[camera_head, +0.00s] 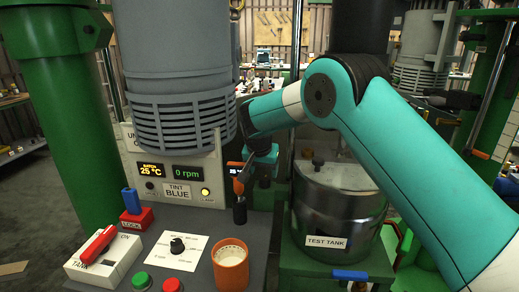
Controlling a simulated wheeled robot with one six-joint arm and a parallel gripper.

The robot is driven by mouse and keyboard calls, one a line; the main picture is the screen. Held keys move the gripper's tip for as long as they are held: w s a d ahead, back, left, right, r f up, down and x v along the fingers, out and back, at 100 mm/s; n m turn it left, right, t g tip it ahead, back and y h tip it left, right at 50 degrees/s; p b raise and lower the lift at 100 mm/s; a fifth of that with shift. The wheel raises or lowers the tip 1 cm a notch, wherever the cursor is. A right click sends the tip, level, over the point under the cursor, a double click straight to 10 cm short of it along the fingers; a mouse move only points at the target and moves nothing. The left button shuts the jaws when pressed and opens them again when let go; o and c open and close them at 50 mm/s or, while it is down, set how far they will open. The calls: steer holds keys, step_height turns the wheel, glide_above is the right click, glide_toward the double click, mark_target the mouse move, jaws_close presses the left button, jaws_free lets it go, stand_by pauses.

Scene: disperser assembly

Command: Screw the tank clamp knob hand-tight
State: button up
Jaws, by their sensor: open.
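My gripper (252,178) is in the middle of the view, pointing down at the end of the teal arm. It is open, close above and beside a small dark upright piece (240,212) at the console's right edge. This piece may be the tank clamp knob, but it is small and partly covered. I cannot tell whether a finger touches it. Orange parts show at the gripper's left side, and I cannot tell whether they belong to it or to the clamp. The steel tank (338,205), labelled TEST TANK, stands right of the gripper, its upper right side hidden by my arm.
A grey slotted cylinder (180,105) hangs left of the gripper. The control panel (172,172) reads 25 °C and 0 rpm, with a yellow lamp lit. An orange cup (230,266), a red-handled TANK switch (98,246) and a dial (177,245) occupy the console. A green column (70,145) stands left.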

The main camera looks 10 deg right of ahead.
steer(key=b+v, duration=0.1)
steer(key=v, duration=1.2)
